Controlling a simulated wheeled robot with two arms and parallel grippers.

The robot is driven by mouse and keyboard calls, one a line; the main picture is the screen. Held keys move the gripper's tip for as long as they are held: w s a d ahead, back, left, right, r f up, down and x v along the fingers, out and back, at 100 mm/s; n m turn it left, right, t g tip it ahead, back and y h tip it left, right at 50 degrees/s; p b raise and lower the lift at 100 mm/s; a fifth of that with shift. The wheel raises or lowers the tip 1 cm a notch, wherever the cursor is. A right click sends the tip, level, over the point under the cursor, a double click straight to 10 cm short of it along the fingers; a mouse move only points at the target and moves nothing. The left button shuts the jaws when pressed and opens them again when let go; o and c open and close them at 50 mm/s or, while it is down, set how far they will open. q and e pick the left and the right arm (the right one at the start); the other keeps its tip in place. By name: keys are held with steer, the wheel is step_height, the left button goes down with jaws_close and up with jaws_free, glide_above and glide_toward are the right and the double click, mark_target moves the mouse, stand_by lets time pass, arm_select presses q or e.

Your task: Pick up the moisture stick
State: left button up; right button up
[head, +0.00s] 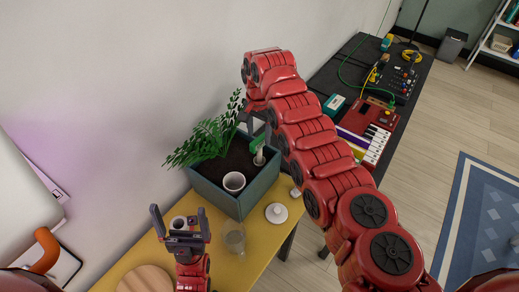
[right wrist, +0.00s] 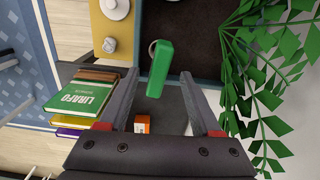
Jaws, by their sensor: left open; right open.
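The moisture stick (head: 258,150) stands in the dark soil of a planter box (head: 237,207) on the yellow table. In the right wrist view its green top (right wrist: 160,68) shows ahead of the fingers, in line with the gap between them. My right gripper (head: 257,122) is above the planter, partly hidden by its own arm in the head view. It also shows in the right wrist view (right wrist: 162,82), open and empty, fingers either side of the stick's line. I cannot tell how far off the stick is. My left gripper (head: 180,212) is open and empty, left of the planter.
A leafy plant (head: 205,140) and a white pot (head: 234,181) are in the planter. A white lid (head: 276,212), a clear glass (head: 234,237) and a round wooden board (head: 146,279) are on the table. Books (right wrist: 85,98) and an orange box (right wrist: 142,124) show in the right wrist view.

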mark_target(260, 148)
steer(key=shift+f, duration=0.8)
steer(key=shift+s+f, duration=0.1)
steer(key=shift+f, duration=0.35)
steer(key=f+b, duration=0.1)
steer(key=f, duration=0.1)
steer(key=f+b, duration=0.2)
steer(key=f, duration=0.1)
steer(key=shift+w+d+b, duration=0.1)
steer(key=shift+w+b, duration=0.1)
steer(key=shift+b, duration=0.1)
steer(key=shift+r, duration=0.2)
steer(key=shift+s, duration=0.1)
steer(key=shift+c, duration=0.6)
jaws_close()
